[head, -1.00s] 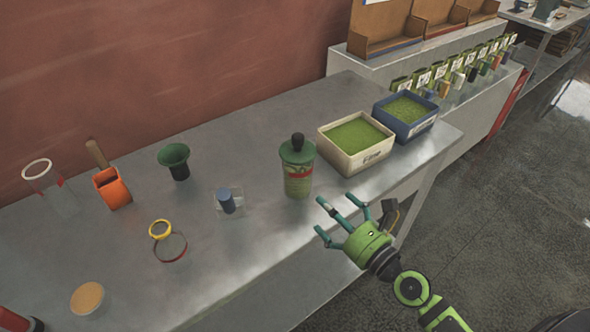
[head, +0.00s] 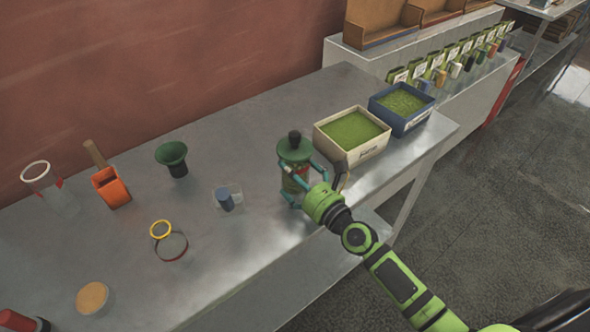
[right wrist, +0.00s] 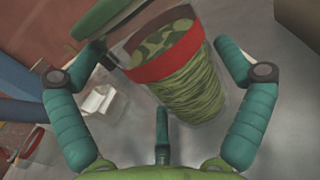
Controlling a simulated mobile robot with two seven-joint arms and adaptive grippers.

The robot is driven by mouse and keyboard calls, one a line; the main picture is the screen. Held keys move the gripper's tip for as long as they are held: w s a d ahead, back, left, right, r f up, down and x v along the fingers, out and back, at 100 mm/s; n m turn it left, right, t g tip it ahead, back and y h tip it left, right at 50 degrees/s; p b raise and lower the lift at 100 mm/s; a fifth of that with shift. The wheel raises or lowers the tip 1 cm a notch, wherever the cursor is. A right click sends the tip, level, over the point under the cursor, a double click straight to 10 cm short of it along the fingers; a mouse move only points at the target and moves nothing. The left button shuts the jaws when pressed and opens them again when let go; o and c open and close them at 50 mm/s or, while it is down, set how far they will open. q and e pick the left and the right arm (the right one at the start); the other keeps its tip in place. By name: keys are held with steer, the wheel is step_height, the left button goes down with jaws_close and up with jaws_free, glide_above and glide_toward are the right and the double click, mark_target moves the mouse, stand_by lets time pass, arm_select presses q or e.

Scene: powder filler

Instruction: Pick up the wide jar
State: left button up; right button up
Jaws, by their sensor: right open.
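The wide jar (head: 293,179) stands upright on the metal table, with a green lid and dark knob. In the right wrist view the jar (right wrist: 185,70) shows a red band and green contents. My right gripper (head: 303,183) is at the jar, its teal fingers on either side of it. In the right wrist view the open right gripper (right wrist: 160,75) has a finger to the left and one to the right of the jar, with a gap visible at the right. A third finger is low in the middle. My left gripper is not in view.
A cream box (head: 352,136) and a blue box (head: 401,107) of green powder stand close behind the jar to the right. A green funnel (head: 172,158) and orange scoop (head: 111,187) are farther left.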

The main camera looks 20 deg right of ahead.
mark_target(298, 165)
steer(key=shift+x, duration=0.85)
steer(key=shift+d, duration=0.1)
steer(key=c, duration=1)
steer(key=shift+o, duration=0.2)
steer(key=shift+r, duration=0.1)
step_height(298, 165, up, 4)
steer(key=p, duration=0.3)
steer(key=shift+r+p, duration=0.1)
steer(key=shift+p, duration=0.2)
steer(key=s+d+r, duration=0.4)
steer(key=d+r, duration=0.2)
steer(key=d, duration=0.4)
step_height(298, 165, up, 11)
steer(key=p, duration=0.9)
steer(key=shift+d+f, duration=0.15)
steer(key=shift+d, duration=0.3)
steer(key=shift+s, duration=0.15)
